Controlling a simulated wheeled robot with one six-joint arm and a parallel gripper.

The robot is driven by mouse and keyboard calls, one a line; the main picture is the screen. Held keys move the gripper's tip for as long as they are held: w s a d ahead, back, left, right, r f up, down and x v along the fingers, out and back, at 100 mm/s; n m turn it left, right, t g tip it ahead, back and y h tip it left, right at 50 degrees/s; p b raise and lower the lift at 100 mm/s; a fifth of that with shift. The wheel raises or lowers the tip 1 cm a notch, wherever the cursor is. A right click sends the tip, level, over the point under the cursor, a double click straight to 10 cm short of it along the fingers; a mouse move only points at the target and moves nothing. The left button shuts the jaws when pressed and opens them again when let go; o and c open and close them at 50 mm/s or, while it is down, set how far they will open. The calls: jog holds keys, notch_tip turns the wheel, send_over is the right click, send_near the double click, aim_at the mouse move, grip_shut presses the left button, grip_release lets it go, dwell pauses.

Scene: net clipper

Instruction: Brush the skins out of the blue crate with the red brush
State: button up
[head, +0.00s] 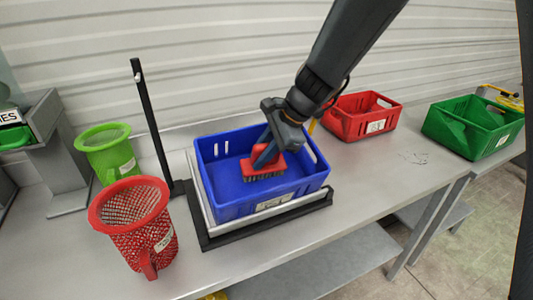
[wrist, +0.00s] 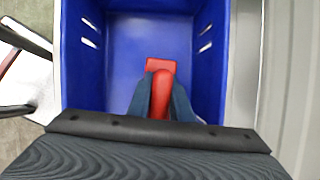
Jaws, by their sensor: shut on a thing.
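The blue crate (head: 243,207) stands on a tray on a black scale frame on the grey bench in the head view. Its inner floor and walls show in the wrist view (wrist: 127,45). My gripper (head: 266,152) reaches down inside the crate, shut on the red brush (head: 265,171). The brush's dark bristles face the crate floor; I cannot tell if they touch it. In the wrist view the red brush (wrist: 160,92) lies between my two fingers. No skins are clearly visible on the parts of the crate floor that show; the floor under the brush and gripper is hidden.
A red mesh basket (head: 135,232) and a green mesh basket (head: 108,155) stand left of the crate. A black post (head: 151,125) rises beside the crate's left. A red crate (head: 345,121) and a green crate (head: 452,127) sit to the right. Bench between red and blue crates is clear.

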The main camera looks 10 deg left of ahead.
jog(key=shift+s+a+r+p, duration=0.1)
jog(key=shift+s+a+p, duration=0.1)
jog(key=shift+s+a, duration=0.45)
jog(key=shift+s+a+p, duration=0.15)
jog(key=shift+s+a, duration=0.2)
jog(key=shift+a, duration=0.55)
notch_tip(320, 180, up, 6)
jog(key=s+d+p, duration=0.1)
jog(key=p, duration=0.4)
jog(key=shift+s, duration=0.35)
jog(key=shift+s+d+r+p, duration=0.2)
jog(key=shift+s+r+p, duration=0.05)
jog(key=shift+r+p, duration=0.4)
jog(key=shift+s+d+r+p, duration=0.15)
jog(key=shift+s+r+p, duration=0.05)
jog(key=shift+r+p, duration=0.4)
